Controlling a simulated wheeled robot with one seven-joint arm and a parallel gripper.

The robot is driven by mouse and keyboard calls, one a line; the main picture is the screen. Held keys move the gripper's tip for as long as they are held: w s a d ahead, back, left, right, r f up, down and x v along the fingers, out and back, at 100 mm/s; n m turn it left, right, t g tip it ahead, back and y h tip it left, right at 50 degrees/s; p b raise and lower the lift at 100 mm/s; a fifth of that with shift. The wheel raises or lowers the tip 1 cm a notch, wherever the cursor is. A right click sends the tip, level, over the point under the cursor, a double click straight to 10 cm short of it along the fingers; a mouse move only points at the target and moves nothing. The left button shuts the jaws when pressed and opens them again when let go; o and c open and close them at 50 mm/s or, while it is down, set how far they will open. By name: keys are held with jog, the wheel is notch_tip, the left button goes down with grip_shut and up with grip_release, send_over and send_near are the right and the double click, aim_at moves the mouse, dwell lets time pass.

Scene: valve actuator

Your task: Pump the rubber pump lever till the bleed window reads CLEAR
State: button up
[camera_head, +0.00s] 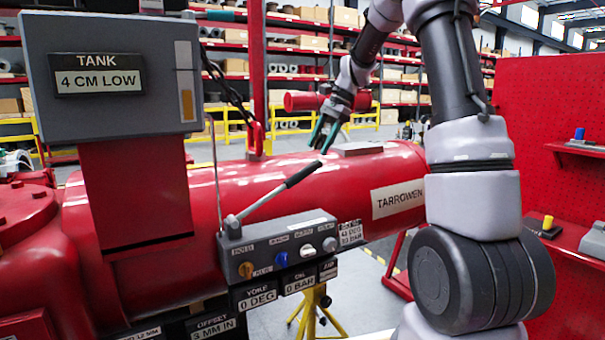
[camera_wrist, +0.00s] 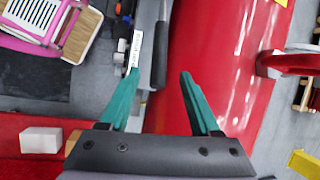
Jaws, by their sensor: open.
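The pump lever (camera_head: 262,203) is a thin grey rod with a black rubber grip (camera_head: 303,174). It slants up to the right from the grey valve block (camera_head: 275,252) on the red cylinder. My gripper (camera_head: 324,137) is open and empty, above and slightly right of the grip's end. In the wrist view my gripper's (camera_wrist: 159,74) two teal fingers are apart. The black grip (camera_wrist: 159,60) appears between the fingertips there, beyond them and seemingly untouched. I cannot make out a bleed window reading; the small plates on the block are partly unreadable.
The red cylinder (camera_head: 200,195) runs behind the block. A grey tank box (camera_head: 110,75) reads 4 CM LOW. Plates below the block read YOKE 0 DEG (camera_head: 256,296) and OIL 0 BAR (camera_head: 299,284). A red pegboard (camera_head: 550,110) stands at right. Space above the lever looks clear.

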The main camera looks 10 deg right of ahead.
aim_at(307, 167)
jog(key=x, duration=1)
grip_shut()
dwell(1.2)
